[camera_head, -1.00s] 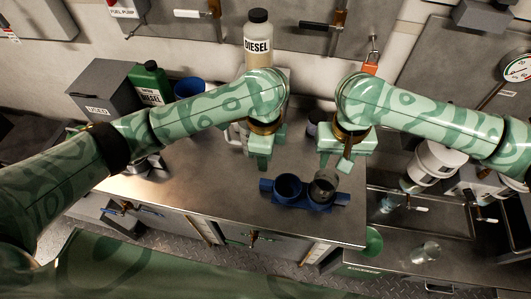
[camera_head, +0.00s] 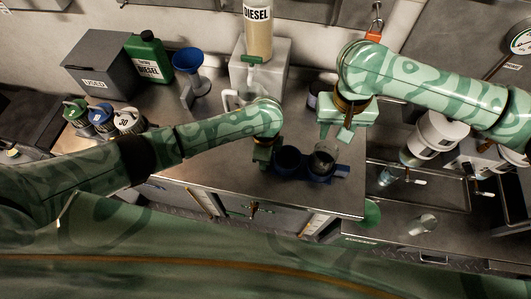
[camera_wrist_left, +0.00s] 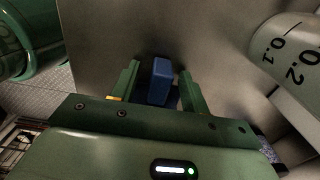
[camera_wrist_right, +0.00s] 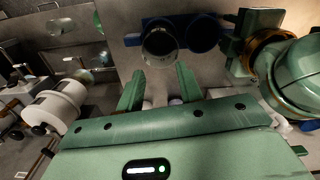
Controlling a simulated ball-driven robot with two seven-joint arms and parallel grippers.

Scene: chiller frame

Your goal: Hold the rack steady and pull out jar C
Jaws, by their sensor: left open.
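The blue rack (camera_head: 342,171) sits on the metal bench, with two round sockets side by side. A clear glass jar (camera_head: 322,162) stands in the right socket; the left one looks dark and empty. I cannot read a letter on the jar. My left gripper (camera_head: 263,160) is at the rack's left end. In the left wrist view (camera_wrist_left: 158,75) its fingers are open, with the rack's blue end tab (camera_wrist_left: 161,78) between them. My right gripper (camera_head: 337,136) is above and behind the jar. In the right wrist view (camera_wrist_right: 158,80) it is open and empty, with the jar (camera_wrist_right: 160,44) ahead.
A diesel bottle (camera_head: 258,38), a blue funnel (camera_head: 187,60), a green diesel can (camera_head: 147,58) and a grey used box (camera_head: 100,72) stand at the back. Several lidded jars (camera_head: 127,120) are at the left. The bench's front edge lies close to the rack.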

